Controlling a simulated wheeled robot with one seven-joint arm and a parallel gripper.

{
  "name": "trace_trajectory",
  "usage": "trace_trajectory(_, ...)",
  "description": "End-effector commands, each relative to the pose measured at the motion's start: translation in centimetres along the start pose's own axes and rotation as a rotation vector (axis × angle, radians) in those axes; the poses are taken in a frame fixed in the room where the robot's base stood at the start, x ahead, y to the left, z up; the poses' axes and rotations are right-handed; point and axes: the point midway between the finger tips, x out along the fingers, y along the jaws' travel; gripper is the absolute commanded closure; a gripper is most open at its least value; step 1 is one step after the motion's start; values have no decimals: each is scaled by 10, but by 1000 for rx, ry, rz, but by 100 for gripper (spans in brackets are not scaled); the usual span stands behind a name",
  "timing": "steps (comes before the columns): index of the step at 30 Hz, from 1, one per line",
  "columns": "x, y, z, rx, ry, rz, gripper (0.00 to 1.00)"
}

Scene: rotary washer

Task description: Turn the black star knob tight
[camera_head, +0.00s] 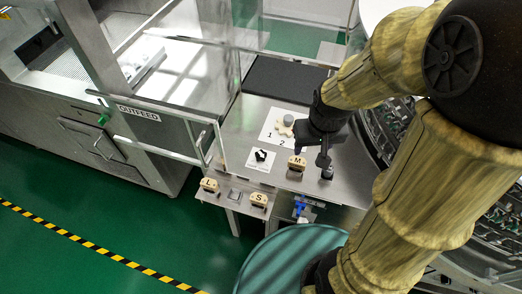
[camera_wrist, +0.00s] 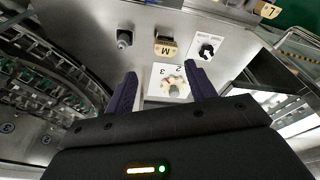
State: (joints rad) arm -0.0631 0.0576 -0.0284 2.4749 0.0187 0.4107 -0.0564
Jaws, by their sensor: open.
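The black star knob (camera_head: 261,155) sits on a small white plate on the steel table, left of my gripper (camera_head: 311,154) in the head view. In the wrist view the knob (camera_wrist: 207,49) is at the upper right, beyond the tip of the right finger. My gripper (camera_wrist: 160,71) is open and empty, its two dark fingers spread apart. It hangs above the table, apart from the knob. A pale round dial (camera_wrist: 174,85) on a white numbered card shows between the fingers in the wrist view; the same dial (camera_head: 285,126) is behind the gripper in the head view.
A tan block marked M (camera_head: 297,162) and a dark upright peg (camera_head: 327,173) stand close to my gripper. Tan blocks, one marked S (camera_head: 259,199), sit on the lower front ledge. A clear-panelled OUTFEED machine (camera_head: 140,114) borders the left; a teal round surface (camera_head: 290,258) is in front.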

Motion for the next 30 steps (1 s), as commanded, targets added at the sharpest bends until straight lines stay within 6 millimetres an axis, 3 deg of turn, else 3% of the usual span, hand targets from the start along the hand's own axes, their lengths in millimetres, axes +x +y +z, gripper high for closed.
trace_trajectory(6, 7, -50, -65, -235, -99, -31, 45)
trace_trajectory(12, 16, -101, -104, -434, -177, -46, 45)
trace_trajectory(16, 18, -114, -111, -482, -194, -50, 45)
trace_trajectory(30, 26, -115, -109, -484, -198, -51, 45)
